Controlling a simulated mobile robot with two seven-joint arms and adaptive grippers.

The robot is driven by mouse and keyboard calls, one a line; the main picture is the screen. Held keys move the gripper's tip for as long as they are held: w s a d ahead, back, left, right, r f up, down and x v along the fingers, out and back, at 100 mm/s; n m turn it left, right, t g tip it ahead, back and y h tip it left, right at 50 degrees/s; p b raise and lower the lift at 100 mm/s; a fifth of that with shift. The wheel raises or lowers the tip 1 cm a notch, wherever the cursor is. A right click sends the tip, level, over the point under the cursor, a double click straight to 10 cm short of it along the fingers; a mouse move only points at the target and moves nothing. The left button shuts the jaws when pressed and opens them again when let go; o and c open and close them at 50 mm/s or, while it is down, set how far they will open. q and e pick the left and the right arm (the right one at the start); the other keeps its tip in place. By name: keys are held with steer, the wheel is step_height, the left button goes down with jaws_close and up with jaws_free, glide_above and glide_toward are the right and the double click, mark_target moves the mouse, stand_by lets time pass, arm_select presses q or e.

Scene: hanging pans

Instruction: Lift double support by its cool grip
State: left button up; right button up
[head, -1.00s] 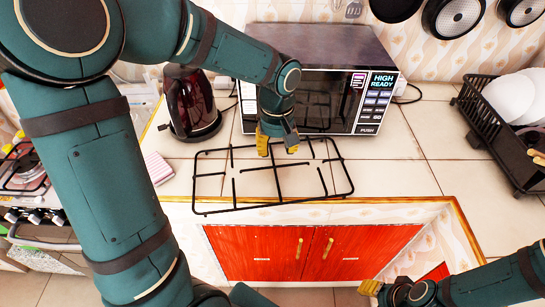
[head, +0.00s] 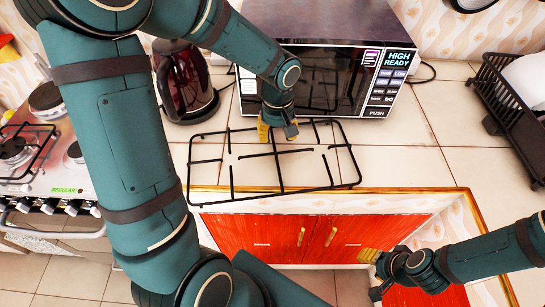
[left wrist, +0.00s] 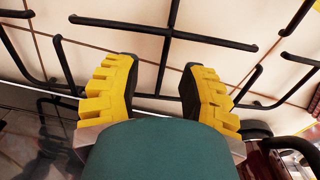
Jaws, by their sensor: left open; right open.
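The double support, a black wire pan grate (head: 280,176), lies over the pale tiled counter, its front bar near the wooden front edge. It also shows in the left wrist view (left wrist: 120,24). My left gripper (head: 277,134) points down at the grate's back side, in front of the microwave. In the left wrist view its yellow fingers (left wrist: 160,70) are apart, with grate bars seen between and beyond them. I cannot tell whether they touch a bar. My right gripper (head: 368,256) is open and empty, low at the right before the red cabinet, away from the grate.
A microwave (head: 325,75) stands just behind the grate, with a dark red kettle (head: 183,85) to its left. A black dish rack (head: 510,115) is at the right. A stove (head: 30,160) is at the far left. Counter right of the grate is clear.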

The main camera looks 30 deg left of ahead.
mark_target(275, 148)
arm_select(q)
steer(key=f, duration=0.2)
steer(key=f+b, duration=0.1)
steer(key=f, duration=0.2)
steer(key=shift+s+a+f+b, duration=0.2)
steer(key=shift+s+f+b, duration=0.1)
steer(key=shift+f+b, duration=0.05)
steer(key=shift+r, duration=0.1)
jaws_close()
